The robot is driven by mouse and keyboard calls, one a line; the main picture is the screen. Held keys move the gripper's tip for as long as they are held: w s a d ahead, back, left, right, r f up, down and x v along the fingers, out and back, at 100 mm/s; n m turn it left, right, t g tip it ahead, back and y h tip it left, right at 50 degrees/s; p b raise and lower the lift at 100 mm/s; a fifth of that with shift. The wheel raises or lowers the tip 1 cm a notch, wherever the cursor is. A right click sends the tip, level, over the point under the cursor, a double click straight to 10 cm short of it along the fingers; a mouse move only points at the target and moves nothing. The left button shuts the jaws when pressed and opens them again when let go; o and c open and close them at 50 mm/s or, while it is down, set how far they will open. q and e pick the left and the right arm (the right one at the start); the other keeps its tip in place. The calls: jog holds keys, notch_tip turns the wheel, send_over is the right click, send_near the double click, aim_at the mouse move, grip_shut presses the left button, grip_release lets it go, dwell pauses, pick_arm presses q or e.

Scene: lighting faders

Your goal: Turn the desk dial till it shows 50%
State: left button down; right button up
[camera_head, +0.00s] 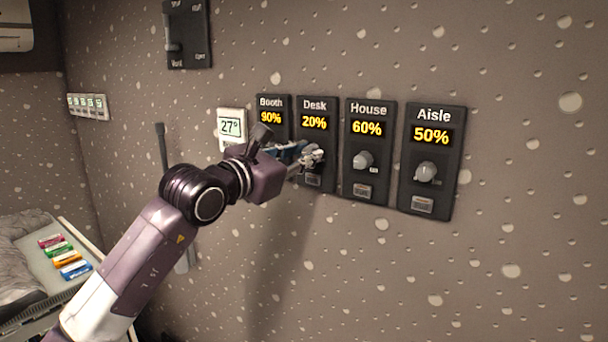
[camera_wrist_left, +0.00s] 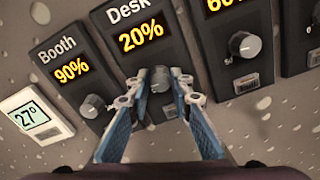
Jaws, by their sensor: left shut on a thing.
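The desk dial panel (camera_head: 316,110) is a black wall plate labelled "Desk". Its yellow display (camera_head: 314,123) reads 20%. My left gripper (camera_head: 312,157) reaches it from the left and hides the knob in the head view. In the left wrist view the grey desk knob (camera_wrist_left: 159,80) sits between the fingertips of my left gripper (camera_wrist_left: 160,84), which is shut on it. My right gripper is in neither view.
The Booth panel (camera_head: 272,104) at 90% is just left, partly behind my left gripper. The House panel (camera_head: 387,180) at 60% and Aisle panel (camera_head: 448,165) at 50% are to the right. A white thermostat (camera_head: 230,127) reads 27°. The wall below the panels is clear.

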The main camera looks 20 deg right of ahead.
pick_arm(q)
jog(key=shift+s+f+m+b, duration=0.1)
jog(key=shift+m+b, duration=2.25)
jog(key=shift+m, duration=1.9)
jog(key=shift+f+m+b, duration=0.1)
jog(key=shift+m+b, duration=2.25)
jog(key=shift+m, duration=1.9)
jog(key=c, duration=1.8)
grip_release()
jog(key=shift+c, duration=0.2)
jog(key=shift+o, duration=0.6)
jog(key=v, duration=1.2)
